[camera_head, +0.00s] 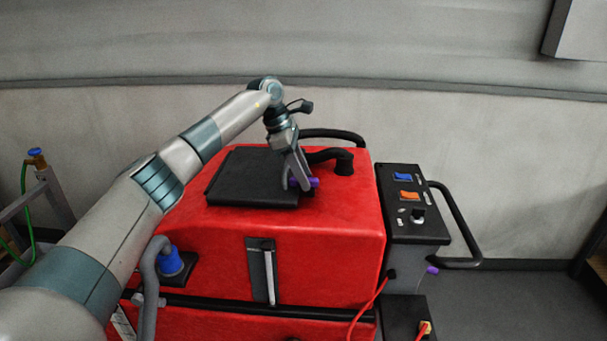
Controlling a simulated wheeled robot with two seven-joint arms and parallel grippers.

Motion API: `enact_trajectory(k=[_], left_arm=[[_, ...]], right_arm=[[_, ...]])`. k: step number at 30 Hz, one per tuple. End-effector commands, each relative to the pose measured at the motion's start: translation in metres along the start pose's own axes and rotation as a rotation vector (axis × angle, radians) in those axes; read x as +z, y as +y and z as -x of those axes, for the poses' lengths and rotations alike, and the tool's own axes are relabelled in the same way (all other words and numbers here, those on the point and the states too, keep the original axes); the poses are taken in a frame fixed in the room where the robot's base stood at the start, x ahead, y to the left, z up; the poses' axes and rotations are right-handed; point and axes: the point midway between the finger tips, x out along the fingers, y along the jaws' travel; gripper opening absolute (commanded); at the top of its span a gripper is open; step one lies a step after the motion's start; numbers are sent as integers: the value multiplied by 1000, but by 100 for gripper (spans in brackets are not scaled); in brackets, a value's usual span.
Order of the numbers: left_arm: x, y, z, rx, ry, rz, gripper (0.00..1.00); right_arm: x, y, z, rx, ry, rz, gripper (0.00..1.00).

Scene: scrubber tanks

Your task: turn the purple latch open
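A small purple latch (314,182) sits at the right edge of the black lid (238,178) on top of the red tank. The lid lies flat and looks closed. My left gripper (296,185) reaches down to the latch, one finger on each side of a bit of purple. The fingers cover part of the latch, and I cannot tell whether they press on it. My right gripper is not in view.
The red tank body (310,260) fills the middle. A black hose (343,158) rises behind the latch. A control panel (416,230) with blue and orange switches and a black handle (470,230) stand at right. Another small purple part (432,270) shows below the panel. A blue cap (171,262) is at left.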

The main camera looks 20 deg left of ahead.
Motion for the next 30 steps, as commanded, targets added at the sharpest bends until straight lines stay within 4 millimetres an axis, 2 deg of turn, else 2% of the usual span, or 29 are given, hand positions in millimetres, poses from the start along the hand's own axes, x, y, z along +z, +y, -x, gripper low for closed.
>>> enact_trajectory(k=[1,4,19,30], left_arm=[[0,0,0,0,0,0,22],[0,0,0,0,0,0,0],[0,-1,-1,26,0,57,0],[-1,-6,-3,122,-1,285,0]], right_arm=[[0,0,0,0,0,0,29],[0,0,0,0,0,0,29],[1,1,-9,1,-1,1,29],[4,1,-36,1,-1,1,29]])
